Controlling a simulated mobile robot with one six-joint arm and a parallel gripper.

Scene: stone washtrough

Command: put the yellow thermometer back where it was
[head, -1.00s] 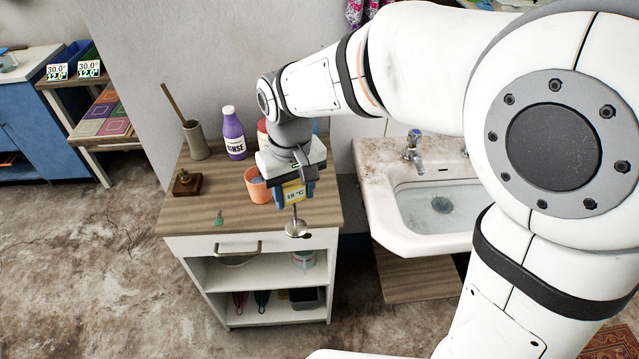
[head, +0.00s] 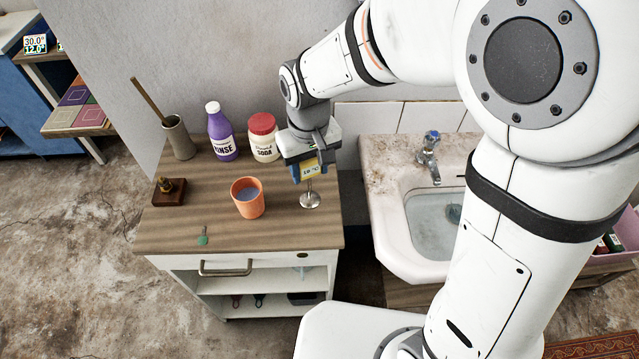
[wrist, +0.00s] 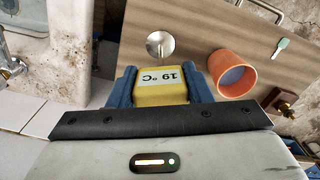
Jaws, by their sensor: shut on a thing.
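The yellow thermometer (head: 310,169) reads 19 °C and also shows in the wrist view (wrist: 161,90). My gripper (head: 309,173) is shut on its yellow body, with a blue finger on either side in the wrist view (wrist: 161,97). A thin stem runs down from the body to a round metal disc (head: 310,200), which also shows in the wrist view (wrist: 160,44). The disc is over the right part of the wooden cabinet top (head: 270,235). I cannot tell whether it touches the wood. The thermometer looks about upright.
An orange cup (head: 248,208) with bluish liquid stands left of the thermometer. A soda jar (head: 263,145) and purple rinse bottle (head: 222,140) stand behind. A small green-ended item (head: 203,239) lies near the front edge. A sink (head: 400,190) is to the right.

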